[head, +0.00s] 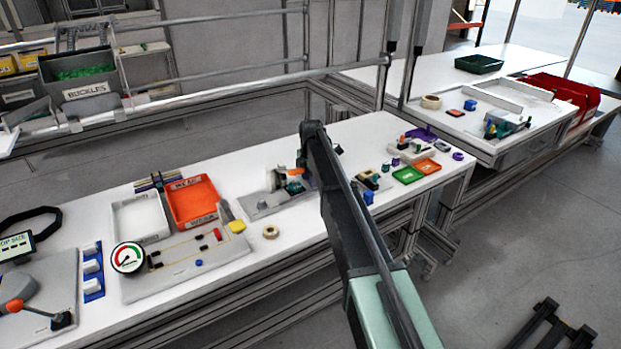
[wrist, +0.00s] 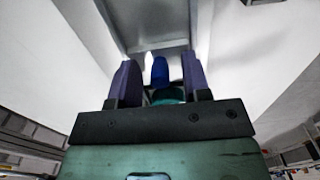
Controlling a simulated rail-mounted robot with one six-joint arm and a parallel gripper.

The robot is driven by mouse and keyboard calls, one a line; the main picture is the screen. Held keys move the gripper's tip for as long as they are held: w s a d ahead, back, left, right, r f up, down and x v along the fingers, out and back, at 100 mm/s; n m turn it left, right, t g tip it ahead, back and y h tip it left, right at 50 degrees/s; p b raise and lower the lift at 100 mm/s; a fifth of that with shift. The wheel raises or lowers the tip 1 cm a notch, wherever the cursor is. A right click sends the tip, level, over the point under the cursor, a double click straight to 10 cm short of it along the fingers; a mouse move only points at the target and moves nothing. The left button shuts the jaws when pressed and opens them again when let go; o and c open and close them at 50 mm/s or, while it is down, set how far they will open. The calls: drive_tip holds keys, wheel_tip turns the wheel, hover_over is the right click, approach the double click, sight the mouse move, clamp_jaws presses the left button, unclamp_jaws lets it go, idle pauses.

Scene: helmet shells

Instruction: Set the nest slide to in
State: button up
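My gripper (wrist: 157,72) has two purple fingers standing apart in the wrist view. A blue knob-like piece (wrist: 159,70) shows between them, with gaps on both sides and a teal part (wrist: 168,96) below it. A grey plate (wrist: 158,37) lies beyond. In the head view my arm reaches down to a grey fixture plate (head: 262,207) on the bench, bearing a white block, an orange handle (head: 300,171) and a teal part (head: 294,188). My arm partly hides this fixture. I cannot tell for sure which part is the nest slide or how it is set.
To the right are a green tray (head: 407,175), an orange tray (head: 427,166) and small blue pieces. The bench's front edge is close.

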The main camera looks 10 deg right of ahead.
drive_tip(key=shift+r, duration=0.1)
wheel_tip(320, 180, up, 11)
drive_tip(key=p, duration=1.1)
drive_tip(key=shift+f, duration=0.2)
